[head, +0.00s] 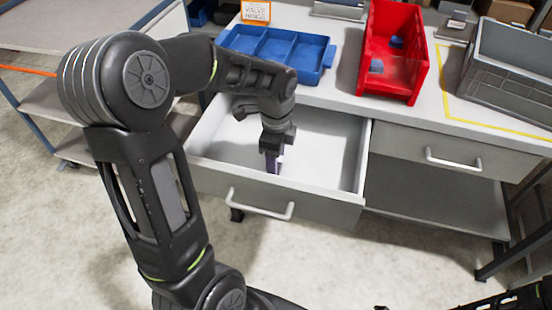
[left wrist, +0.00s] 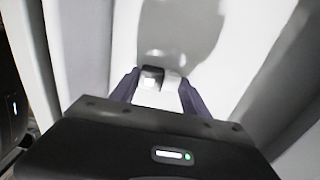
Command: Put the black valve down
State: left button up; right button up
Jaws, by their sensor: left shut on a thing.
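My left gripper (head: 273,162) reaches down into the open drawer (head: 335,150), above or near its white floor. In the left wrist view the left gripper (left wrist: 158,92) has its two dark fingers on either side of a small thing, the black valve (left wrist: 152,72). Its dark part shows between the fingertips, with a pale part beside it. In the head view the gripper hides the valve. I cannot tell whether the valve touches the drawer floor.
The drawer hangs open from the workbench. A blue divided tray (head: 275,50) and a red bin (head: 393,52) stand on the bench top, with a grey crate (head: 508,65) at the right. A closed drawer (head: 452,155) is to the right. The open drawer's visible floor looks clear.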

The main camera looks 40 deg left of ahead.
pick_arm(q)
jog(key=shift+f, duration=0.15)
jog(key=o, duration=1.4)
notch_tip(320, 180, up, 12)
jog(key=shift+r+p, duration=0.25)
jog(key=shift+p, duration=0.25)
